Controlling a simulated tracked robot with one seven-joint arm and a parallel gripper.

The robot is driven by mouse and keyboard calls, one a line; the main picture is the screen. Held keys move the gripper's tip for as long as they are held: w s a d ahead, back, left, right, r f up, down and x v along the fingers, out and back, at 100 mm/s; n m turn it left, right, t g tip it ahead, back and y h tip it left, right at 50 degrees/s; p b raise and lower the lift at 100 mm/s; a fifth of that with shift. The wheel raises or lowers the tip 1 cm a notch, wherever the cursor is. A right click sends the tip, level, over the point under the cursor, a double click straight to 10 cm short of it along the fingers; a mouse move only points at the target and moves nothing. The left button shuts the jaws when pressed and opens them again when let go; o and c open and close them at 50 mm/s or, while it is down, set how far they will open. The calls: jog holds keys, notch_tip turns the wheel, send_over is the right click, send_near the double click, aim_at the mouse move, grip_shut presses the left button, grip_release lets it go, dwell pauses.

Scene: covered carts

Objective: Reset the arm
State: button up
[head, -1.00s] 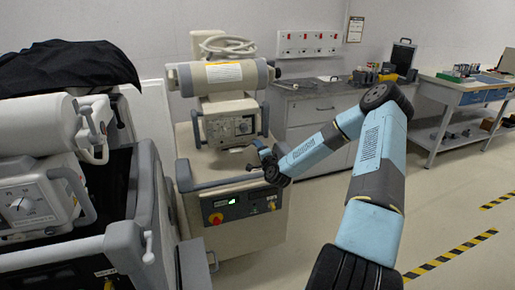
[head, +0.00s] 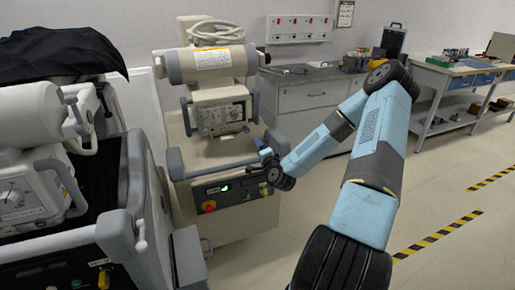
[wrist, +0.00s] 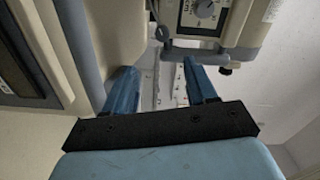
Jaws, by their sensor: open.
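My arm reaches from the lower right of the head view, bends at the elbow and points left. My gripper (head: 262,152) is close to the front of the beige cart (head: 237,222) in the middle. In the wrist view its two blue fingers (wrist: 160,88) stand apart with nothing held between them. The cart's grey-blue edge shows left of the fingers in the wrist view, and a unit with a round dial (wrist: 205,12) shows above them. I cannot tell whether a finger touches the cart.
A second cart (head: 140,190) with a black cover (head: 60,55) stands close on the left. A grey counter (head: 300,75) is behind the middle cart. A workbench (head: 460,75) stands at the back right. The floor at right, with striped tape (head: 437,234), is clear.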

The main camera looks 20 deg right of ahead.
jog(key=s+a+r+n+g+y, duration=0.25)
jog(key=a+r+n+g, duration=0.3)
jog(key=n, duration=0.35)
jog(key=s+a+r+n+g+h, duration=0.1)
jog(key=s+r+n+g+h, duration=0.25)
jog(key=s+r, duration=0.75)
jog(key=s+a+r+n+g, duration=0.1)
jog(key=s+r, duration=0.4)
jog(key=s, duration=0.3)
jog(key=s+a+r+g, duration=0.1)
jog(key=s+r, duration=0.5)
jog(key=s, duration=0.3)
jog(key=s+a+r+n+g+y, duration=0.1)
jog(key=s+r, duration=0.4)
jog(key=s, duration=0.4)
jog(key=shift+a+r+n, duration=0.35)
